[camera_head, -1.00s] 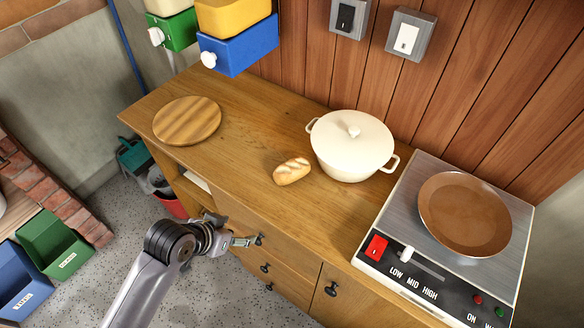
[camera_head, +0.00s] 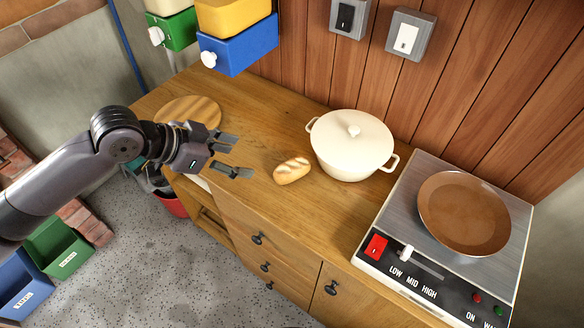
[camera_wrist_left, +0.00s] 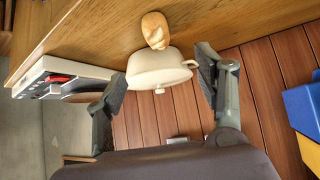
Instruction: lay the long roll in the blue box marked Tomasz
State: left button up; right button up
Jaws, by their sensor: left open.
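The long roll (camera_head: 292,170), a golden bread roll with pale score marks, lies on the wooden counter left of the white pot. It also shows in the left wrist view (camera_wrist_left: 155,30), toward the top. My left gripper (camera_head: 240,155) is open and empty, left of the roll, with its fingers pointing toward it and apart from it. In the left wrist view its two fingers (camera_wrist_left: 162,65) are spread wide. A blue box (camera_head: 22,287) is at the lower left, partly cut off by the frame; its label is too small to read surely. My right gripper is not in view.
A green box (camera_head: 62,248) stands beside the blue one. The white lidded pot (camera_head: 352,150) and a hotplate with a copper pan (camera_head: 464,215) are to the right. A round board (camera_head: 190,110) lies behind my arm. Wall bins (camera_head: 240,50) hang above the counter.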

pick_arm(q)
jog(key=p, duration=0.2)
send_near(287, 166)
jog(key=x, duration=0.5)
jog(key=shift+w+a+f, duration=0.15)
jog(key=shift+f, duration=0.2)
jog(key=x, duration=0.2)
jog(key=p+x, duration=0.1)
jog(key=x, duration=0.1)
jog(key=shift+d+f, duration=0.1)
jog(key=shift+d, duration=0.45)
jog(key=shift+w+d+f, duration=0.15)
jog(key=shift+f, duration=0.05)
jog(key=shift+c, duration=0.3)
jog(key=c, duration=1.1)
jog(key=shift+r, duration=0.15)
